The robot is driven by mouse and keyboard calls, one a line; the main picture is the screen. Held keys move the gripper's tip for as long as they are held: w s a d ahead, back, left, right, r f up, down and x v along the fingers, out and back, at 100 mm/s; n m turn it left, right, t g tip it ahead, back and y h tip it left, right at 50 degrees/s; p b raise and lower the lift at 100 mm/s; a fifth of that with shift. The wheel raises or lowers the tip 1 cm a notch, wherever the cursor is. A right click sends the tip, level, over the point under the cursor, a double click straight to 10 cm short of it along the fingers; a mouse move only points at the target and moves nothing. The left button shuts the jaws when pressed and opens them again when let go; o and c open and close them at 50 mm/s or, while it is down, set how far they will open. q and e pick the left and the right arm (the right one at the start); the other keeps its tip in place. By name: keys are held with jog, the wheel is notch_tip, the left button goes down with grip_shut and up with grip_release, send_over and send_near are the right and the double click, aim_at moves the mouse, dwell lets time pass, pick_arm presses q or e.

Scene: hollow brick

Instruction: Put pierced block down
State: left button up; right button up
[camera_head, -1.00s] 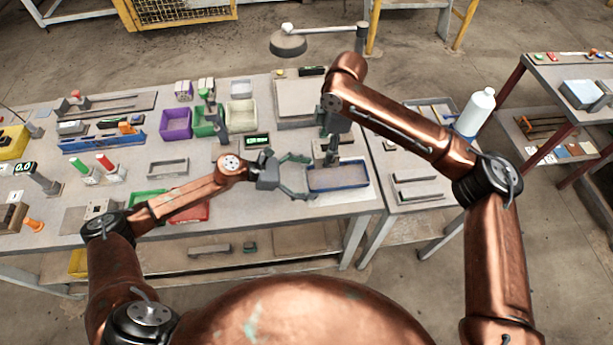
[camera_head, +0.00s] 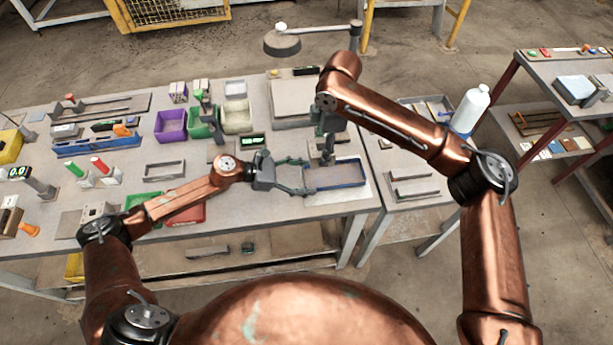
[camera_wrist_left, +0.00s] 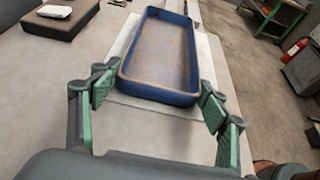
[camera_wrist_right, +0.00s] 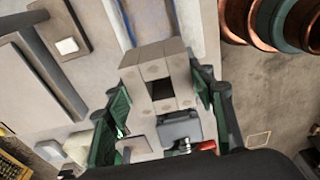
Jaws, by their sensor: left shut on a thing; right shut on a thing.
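The pierced block (camera_wrist_right: 155,62) is a beige-grey block with a square hole, seen between the fingers of my right gripper (camera_wrist_right: 163,95) in the right wrist view. That gripper is shut on it. In the head view my right gripper (camera_head: 328,150) is by the back edge of a blue tray (camera_head: 350,184); I cannot make out the block clearly there. My left gripper (camera_head: 306,175) is shut on the tray's near end, its fingers at the two side walls, as in the left wrist view (camera_wrist_left: 158,100). The tray (camera_wrist_left: 160,93) looks empty there and lies on a pale sheet.
Purple (camera_head: 170,137), green and cream bins stand behind on the bench. A grey frame (camera_head: 164,170) lies left of my left gripper. A small display (camera_head: 253,141) stands behind it. A side table with a white bottle (camera_head: 471,108) is at the right.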

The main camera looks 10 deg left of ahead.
pick_arm(q)
jog(key=shift+c, duration=0.2)
pick_arm(e)
jog(key=n, duration=0.4)
jog(key=n+g+h, duration=0.1)
jog(key=n+h, duration=0.1)
jog(key=n, duration=1.2)
send_over(320, 179)
jog(key=f, duration=1.1)
jog(key=shift+w+a, duration=0.15)
jog(key=shift+w, duration=0.15)
jog(key=shift+f, duration=0.15)
jog(key=o, duration=1.4)
jog(key=shift+o, duration=0.2)
